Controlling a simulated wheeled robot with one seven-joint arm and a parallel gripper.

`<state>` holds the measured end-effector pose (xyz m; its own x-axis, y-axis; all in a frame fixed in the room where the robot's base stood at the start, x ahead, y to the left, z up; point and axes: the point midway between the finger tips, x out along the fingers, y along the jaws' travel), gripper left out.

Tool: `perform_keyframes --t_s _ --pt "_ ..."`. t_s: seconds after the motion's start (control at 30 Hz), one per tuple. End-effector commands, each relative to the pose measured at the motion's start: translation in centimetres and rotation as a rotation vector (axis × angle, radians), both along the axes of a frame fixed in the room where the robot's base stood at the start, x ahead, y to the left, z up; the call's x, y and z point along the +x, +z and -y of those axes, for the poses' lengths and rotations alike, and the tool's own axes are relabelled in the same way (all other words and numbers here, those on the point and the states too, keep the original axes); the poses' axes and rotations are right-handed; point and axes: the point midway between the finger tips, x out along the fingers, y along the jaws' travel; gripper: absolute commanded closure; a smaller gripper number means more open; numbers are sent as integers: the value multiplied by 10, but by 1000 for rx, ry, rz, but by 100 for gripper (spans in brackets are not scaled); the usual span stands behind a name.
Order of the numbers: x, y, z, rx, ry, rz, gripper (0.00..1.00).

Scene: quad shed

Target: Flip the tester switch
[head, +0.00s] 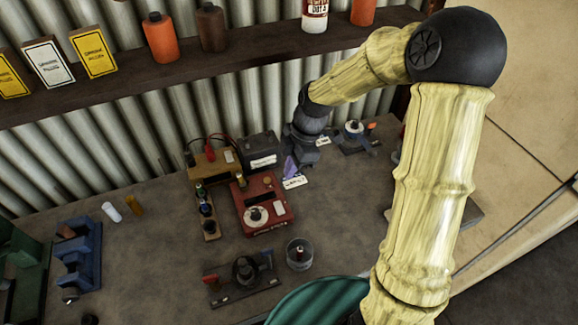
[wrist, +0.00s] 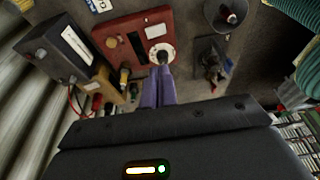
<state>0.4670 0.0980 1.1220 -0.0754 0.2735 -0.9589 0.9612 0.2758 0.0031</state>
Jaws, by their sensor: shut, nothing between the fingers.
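The tester looks to be the red box (head: 262,203) on the bench, with a white round dial (head: 256,215) and a dark knob on it. In the wrist view the red box (wrist: 125,33) is at the upper middle, its white dial (wrist: 160,42) just beyond my fingertips. My gripper (head: 291,168) has purple fingers, shut and empty, near the red box's back right corner in the head view. In the wrist view my gripper (wrist: 162,72) overlaps the line to the dial; I cannot tell whether it touches. A separate switch lever is too small to make out.
A black battery-like box (head: 262,150) and a tan box with red leads (head: 210,160) stand behind the tester. A rack of small bottles (head: 207,213) is left of it.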

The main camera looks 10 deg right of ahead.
Motion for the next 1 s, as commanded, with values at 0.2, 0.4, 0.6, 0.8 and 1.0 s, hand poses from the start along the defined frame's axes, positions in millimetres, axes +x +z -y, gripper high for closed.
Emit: perform_keyframes --t_s 0.2,0.4,0.6,0.8,1.0 --pt "0 0 1 0 -2 0 100" --pt "-1 11 0 0 0 0 100" --pt "-3 31 0 0 2 0 100" --pt "-3 48 3 -1 3 5 100" --pt "-5 82 13 -1 6 6 100"
